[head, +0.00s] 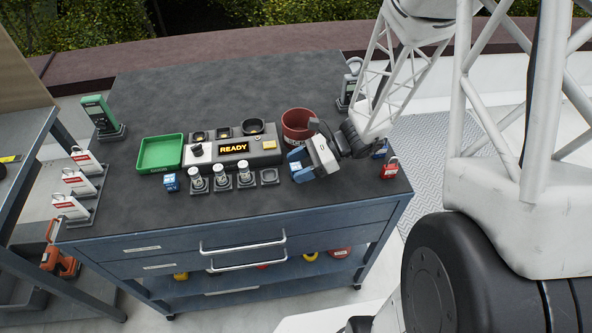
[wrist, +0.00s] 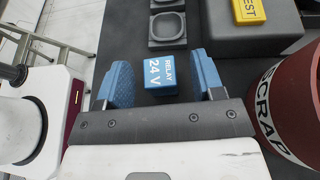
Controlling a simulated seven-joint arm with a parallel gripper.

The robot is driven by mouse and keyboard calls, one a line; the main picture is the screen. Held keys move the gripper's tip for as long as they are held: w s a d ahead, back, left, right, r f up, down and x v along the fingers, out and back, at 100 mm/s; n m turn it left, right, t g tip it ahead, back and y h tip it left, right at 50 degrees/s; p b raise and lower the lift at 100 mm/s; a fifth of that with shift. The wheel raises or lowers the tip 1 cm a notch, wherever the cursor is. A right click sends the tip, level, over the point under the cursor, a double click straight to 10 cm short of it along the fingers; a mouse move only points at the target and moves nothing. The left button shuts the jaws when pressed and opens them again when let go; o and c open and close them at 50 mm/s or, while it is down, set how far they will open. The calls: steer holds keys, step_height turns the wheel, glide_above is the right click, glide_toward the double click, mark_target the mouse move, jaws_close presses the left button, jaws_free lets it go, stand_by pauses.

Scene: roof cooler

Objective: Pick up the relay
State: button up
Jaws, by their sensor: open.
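The relay (wrist: 160,76), a small blue block with white "RELAY 24 V" lettering, shows in the wrist view. It lies between the two blue finger pads of my gripper (wrist: 164,80), with a gap to each pad. My gripper is open and holds nothing. In the head view my gripper (head: 298,168) is low at the right part of the dark bench top and mostly hides the relay there. A similar blue block (head: 171,183) with a white label stands below the green tray; its lettering is too small to read.
A red SCRAP bin (head: 296,122) stands close beside my gripper, at right in the wrist view (wrist: 290,100). A tester (head: 233,152) reading READY, a row of sockets (head: 270,178), a green tray (head: 160,154) and a red padlock (head: 389,168) share the bench.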

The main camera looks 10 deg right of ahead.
mark_target(300, 167)
steer(key=c, duration=1)
steer(key=shift+r, duration=0.2)
steer(key=shift+r, duration=0.9)
steer(key=shift+s+d+r, duration=0.1)
steer(key=shift+s+r, duration=0.2)
steer(key=shift+r, duration=0.45)
steer(key=s+d+r, duration=0.1)
steer(key=s+d, duration=0.1)
steer(key=s, duration=1.3)
steer(key=shift+d+r, duration=0.15)
steer(key=shift+s, duration=0.1)
